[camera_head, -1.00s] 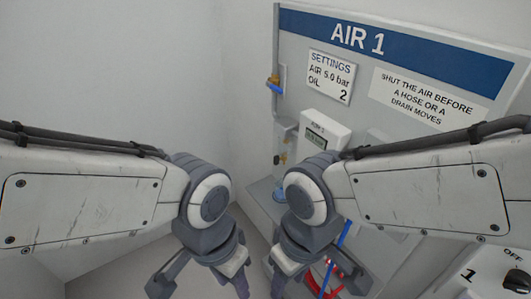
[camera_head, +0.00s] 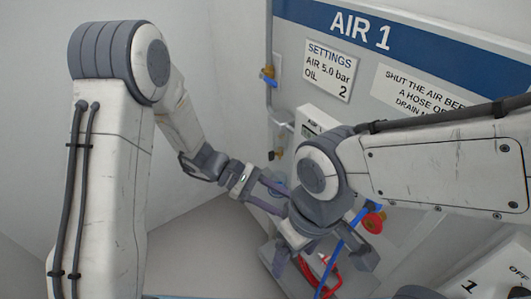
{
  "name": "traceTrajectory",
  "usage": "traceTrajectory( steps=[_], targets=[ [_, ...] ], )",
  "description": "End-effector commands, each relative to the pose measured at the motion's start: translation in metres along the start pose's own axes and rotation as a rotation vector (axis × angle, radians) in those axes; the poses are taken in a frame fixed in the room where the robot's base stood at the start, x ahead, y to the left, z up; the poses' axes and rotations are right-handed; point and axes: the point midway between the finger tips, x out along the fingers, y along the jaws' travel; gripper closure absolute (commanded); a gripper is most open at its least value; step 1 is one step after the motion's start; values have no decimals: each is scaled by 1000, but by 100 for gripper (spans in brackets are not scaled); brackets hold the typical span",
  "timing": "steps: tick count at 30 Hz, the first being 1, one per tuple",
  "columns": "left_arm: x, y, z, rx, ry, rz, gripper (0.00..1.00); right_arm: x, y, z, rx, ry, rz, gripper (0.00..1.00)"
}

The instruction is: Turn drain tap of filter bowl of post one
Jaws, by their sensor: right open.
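The AIR 1 post panel (camera_head: 355,60) stands at the right. A bluish, see-through bowl (camera_head: 278,178) shows low at the panel's left edge, partly hidden by my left gripper and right wrist. I cannot make out its drain tap. My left gripper (camera_head: 283,202) reaches in from the left just below the bowl. Its two fingers are apart, with their tips partly behind my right wrist. I cannot tell whether they touch anything. My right gripper (camera_head: 322,262) hangs open and empty nearer to me, in front of the post's lower part.
A blue-handled brass valve (camera_head: 268,76) sits on the pipe at the panel's left edge. A blue hose (camera_head: 345,245), red coiled hose (camera_head: 325,270) and red knob (camera_head: 373,222) are near my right gripper. A switch box (camera_head: 490,277) is at lower right. Floor at left is clear.

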Motion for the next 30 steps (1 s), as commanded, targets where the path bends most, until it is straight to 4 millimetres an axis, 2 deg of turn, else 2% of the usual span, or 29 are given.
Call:
traceTrajectory(
  steps=[1,3,6,9,12,15,18,30],
  targets=[
    [-11,21,-24,-112,-53,137,55,-3,0,0,0,0,0,22],
    [-30,48,-56,-230,-119,324,55,-5,0,0,0,0,0,22],
    [-63,73,-103,-361,-188,568,55,-7,0,0,0,0,0,22],
    [-94,82,-144,-446,-232,763,55,-8,-1,0,0,0,0,22],
    [-116,84,-172,-494,-256,895,55,-9,-1,0,0,0,0,22],
    [-126,84,-186,-517,-265,962,55,-10,-1,0,0,0,0,22],
    [-126,90,-189,-520,-268,981,55,-13,-1,-1,0,0,0,22],
    [-87,149,-188,-520,-267,976,55,-34,-2,-2,0,0,0,22]
  ],
)
